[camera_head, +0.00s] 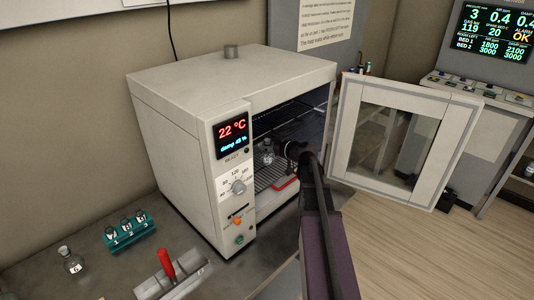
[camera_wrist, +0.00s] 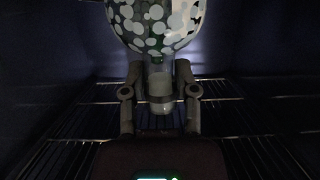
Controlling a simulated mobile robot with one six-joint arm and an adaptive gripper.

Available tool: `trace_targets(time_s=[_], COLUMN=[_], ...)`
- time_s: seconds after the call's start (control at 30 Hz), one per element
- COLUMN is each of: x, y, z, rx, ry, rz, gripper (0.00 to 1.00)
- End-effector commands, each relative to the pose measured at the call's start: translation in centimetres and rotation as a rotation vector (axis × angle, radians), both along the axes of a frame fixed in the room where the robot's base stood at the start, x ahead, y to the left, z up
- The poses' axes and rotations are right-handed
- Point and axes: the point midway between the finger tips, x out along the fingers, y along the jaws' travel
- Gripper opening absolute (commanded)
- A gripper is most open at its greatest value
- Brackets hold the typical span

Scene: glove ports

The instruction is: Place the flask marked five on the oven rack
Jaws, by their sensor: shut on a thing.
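The oven (camera_head: 175,140) stands open on the bench, with its wire oven rack (camera_head: 268,176) inside. My gripper (camera_head: 280,150) reaches in through the opening and is shut on a small round glass flask (camera_head: 267,157). In the wrist view my gripper (camera_wrist: 160,90) has one finger on each side of the neck of the flask (camera_wrist: 155,22), whose round body is cut off at the top edge. The mark on this flask is not readable. The rack wires (camera_wrist: 75,125) show behind the fingers. I cannot tell whether the flask touches the rack.
The oven door (camera_head: 395,140) is swung open to the right. Another marked flask (camera_head: 72,262) stands on the bench at lower left, near a teal holder (camera_head: 130,238) with several numbered bottles. The oven display reads 22 °C.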

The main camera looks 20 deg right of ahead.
Motion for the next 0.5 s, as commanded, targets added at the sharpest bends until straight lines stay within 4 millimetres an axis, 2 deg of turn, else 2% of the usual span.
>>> trace_targets(time_s=[0.5], x=[0.78], y=[-0.27], z=[-0.08], rx=[0.000], ry=[0.000], rz=[-0.001], gripper=[0.00])
